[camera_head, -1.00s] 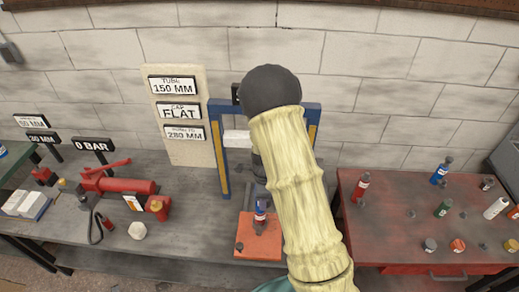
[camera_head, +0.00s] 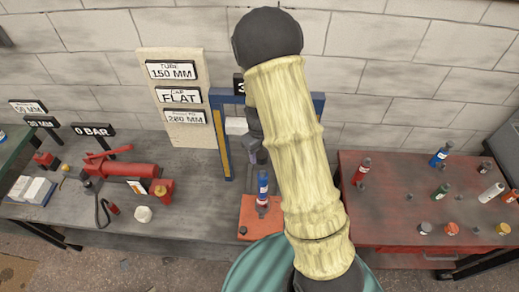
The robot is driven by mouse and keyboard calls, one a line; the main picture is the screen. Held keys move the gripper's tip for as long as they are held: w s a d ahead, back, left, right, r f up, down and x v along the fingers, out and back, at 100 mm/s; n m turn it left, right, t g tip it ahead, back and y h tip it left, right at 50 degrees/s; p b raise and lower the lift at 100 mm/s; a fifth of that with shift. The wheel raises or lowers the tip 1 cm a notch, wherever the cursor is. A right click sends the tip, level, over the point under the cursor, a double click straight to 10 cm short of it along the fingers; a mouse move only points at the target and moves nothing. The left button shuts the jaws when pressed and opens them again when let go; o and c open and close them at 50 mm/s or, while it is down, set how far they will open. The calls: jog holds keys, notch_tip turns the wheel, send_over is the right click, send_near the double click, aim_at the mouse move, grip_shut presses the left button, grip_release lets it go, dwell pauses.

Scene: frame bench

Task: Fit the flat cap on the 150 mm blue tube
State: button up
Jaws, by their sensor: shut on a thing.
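A blue tube (camera_head: 262,188) with a white and red label stands upright on the orange-red plate (camera_head: 257,226) of the bench. My gripper (camera_head: 259,160) is just above the tube's top, partly behind my own arm. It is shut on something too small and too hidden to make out. I cannot tell whether that thing touches the tube. Signs on the board read tube 150 MM (camera_head: 172,71) and cap FLAT (camera_head: 180,96).
A blue frame (camera_head: 222,140) stands behind the plate. A red pump (camera_head: 125,169) with a hose lies left. A red table (camera_head: 390,215) at right bears several bottles, a grey cap (camera_head: 425,228) and an orange cap (camera_head: 452,228). A pale nut-like piece (camera_head: 143,214) lies on the bench.

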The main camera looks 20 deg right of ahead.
aim_at(262, 163)
jog(key=shift+s+d+r, duration=0.15)
jog(key=shift+s+d, duration=0.25)
jog(key=shift+d, duration=0.05)
jog(key=shift+d+f, duration=0.15)
jog(key=shift+f, duration=0.15)
jog(key=shift+w+f, duration=0.15)
jog(key=shift+f, duration=0.15)
jog(key=shift+a+f+b, duration=0.25)
jog(key=shift+f+b, duration=0.6)
jog(key=shift+f, duration=0.15)
jog(key=shift+w+f+b, duration=0.15)
jog(key=shift+f+b, duration=0.75)
jog(key=shift+f, duration=0.55)
jog(key=shift+s+r, duration=0.1)
jog(key=shift+s, duration=0.1)
jog(key=shift+w+a+p, duration=0.1)
jog(key=shift+w+p, duration=0.1)
jog(key=shift+p, duration=0.25)
jog(key=shift+s, duration=0.1)
jog(key=shift+f+b, duration=1.1)
jog(key=shift+f, duration=0.9)
